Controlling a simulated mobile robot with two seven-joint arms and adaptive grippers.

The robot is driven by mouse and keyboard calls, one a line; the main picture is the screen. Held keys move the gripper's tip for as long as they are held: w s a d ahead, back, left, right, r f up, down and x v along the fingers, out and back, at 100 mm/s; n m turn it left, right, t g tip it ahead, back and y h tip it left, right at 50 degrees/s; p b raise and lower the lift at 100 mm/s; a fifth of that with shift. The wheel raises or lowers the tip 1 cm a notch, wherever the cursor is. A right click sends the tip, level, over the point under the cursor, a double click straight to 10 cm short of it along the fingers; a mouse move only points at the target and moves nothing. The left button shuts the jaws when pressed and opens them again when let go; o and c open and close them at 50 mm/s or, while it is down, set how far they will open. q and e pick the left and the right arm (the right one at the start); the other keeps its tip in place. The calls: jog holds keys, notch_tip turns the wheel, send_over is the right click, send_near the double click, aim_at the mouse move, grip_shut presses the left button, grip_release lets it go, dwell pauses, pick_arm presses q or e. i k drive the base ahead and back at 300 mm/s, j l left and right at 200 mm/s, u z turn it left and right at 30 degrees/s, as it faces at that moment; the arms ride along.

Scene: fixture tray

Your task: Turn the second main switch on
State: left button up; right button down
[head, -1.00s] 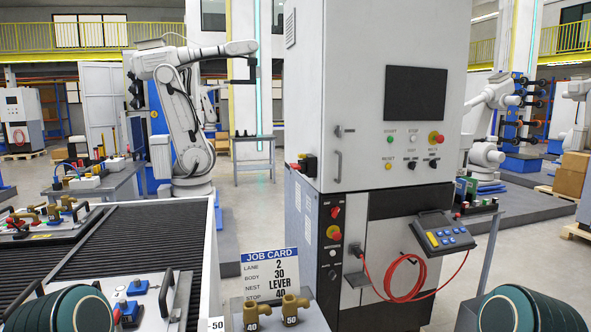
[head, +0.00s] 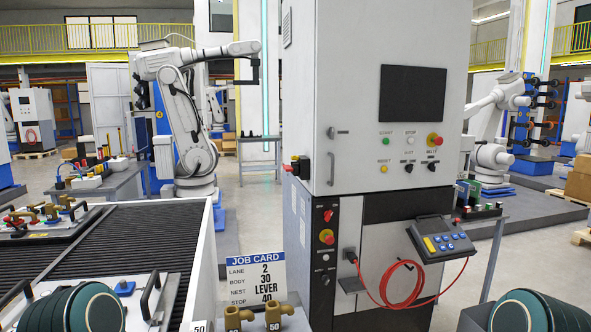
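A grey control cabinet (head: 352,95) stands right of centre. Its upper front has a red knob on a yellow disc (head: 434,140), beside small buttons and black selectors. On its lower black strip is another red-and-yellow rotary switch (head: 326,237), with a smaller red control (head: 328,215) above it and a small selector (head: 325,282) below. I cannot read the labels or tell which one is the second main switch, nor its on/off position. Neither gripper shows; only rounded teal-and-black parts of my arms appear at the bottom left and bottom right, apart from the cabinet.
A ribbed conveyor (head: 130,232) with fixture trays runs along the left. A job card (head: 255,275) and brass fittings (head: 273,316) stand low in front of the cabinet.

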aim_at(294, 169)
jog(key=i+l, duration=0.15)
jog(key=l, duration=0.35)
jog(key=i+l, duration=0.1)
jog(key=l, duration=0.4)
jog(key=i+l+u, duration=0.1)
jog(key=l, duration=0.35)
jog(key=i+l, duration=0.15)
jog(key=l, duration=0.35)
jog(key=i+l, duration=0.2)
jog(key=i+l+u, duration=0.1)
jog(key=l, duration=0.3)
jog(key=i+l, duration=0.25)
